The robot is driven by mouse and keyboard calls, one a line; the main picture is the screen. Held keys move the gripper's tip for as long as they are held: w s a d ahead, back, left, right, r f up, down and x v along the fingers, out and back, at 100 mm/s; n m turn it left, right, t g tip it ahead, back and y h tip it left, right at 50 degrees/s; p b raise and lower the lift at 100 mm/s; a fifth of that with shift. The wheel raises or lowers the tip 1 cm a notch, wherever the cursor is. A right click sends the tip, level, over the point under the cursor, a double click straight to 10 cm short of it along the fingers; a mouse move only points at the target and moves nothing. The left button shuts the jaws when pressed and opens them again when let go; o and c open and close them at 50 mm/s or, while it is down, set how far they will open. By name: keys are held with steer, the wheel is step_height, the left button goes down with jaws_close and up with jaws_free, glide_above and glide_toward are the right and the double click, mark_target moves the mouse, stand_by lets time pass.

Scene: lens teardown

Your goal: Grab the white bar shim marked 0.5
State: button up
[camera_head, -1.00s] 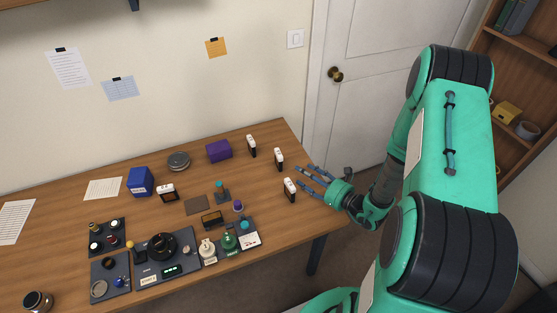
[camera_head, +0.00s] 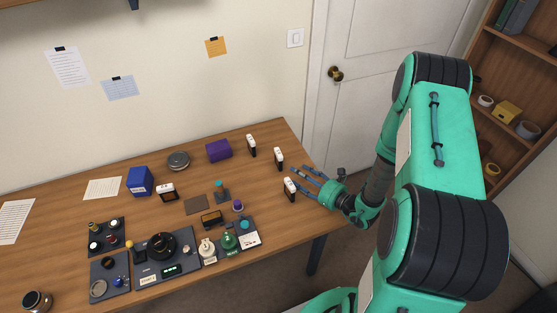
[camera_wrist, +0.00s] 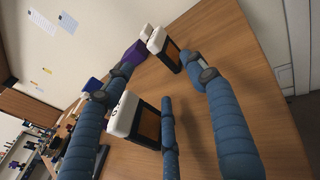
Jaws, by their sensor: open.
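Three white bar shims with dark sides stand upright at the table's right end: a near one (camera_head: 290,189), a middle one (camera_head: 279,158) and a far one (camera_head: 251,145). Their markings are too small to read. My gripper (camera_head: 301,175) is open at the right edge, its fingers reaching around the near shim. In the wrist view the near shim (camera_wrist: 124,113), with an orange-brown panel, lies between the spread blue fingers of my gripper (camera_wrist: 163,72). It looks ungripped; I cannot tell whether a finger touches it. The middle shim (camera_wrist: 157,40) is beyond the fingertips.
A purple box (camera_head: 218,151) stands left of the far shim. A similar white block (camera_head: 167,193) stands near a blue box (camera_head: 140,181). Dark trays (camera_head: 187,265) with lens parts fill the table's front left. The door is behind my arm.

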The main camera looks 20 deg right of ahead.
mark_target(281, 161)
steer(key=shift+b+x, duration=0.45)
steer(key=shift+x, duration=2.7)
steer(key=shift+w, duration=0.1)
steer(key=shift+d+b+x, duration=0.2)
steer(key=shift+b+x, duration=0.55)
steer(key=shift+x, duration=1.8)
jaws_close()
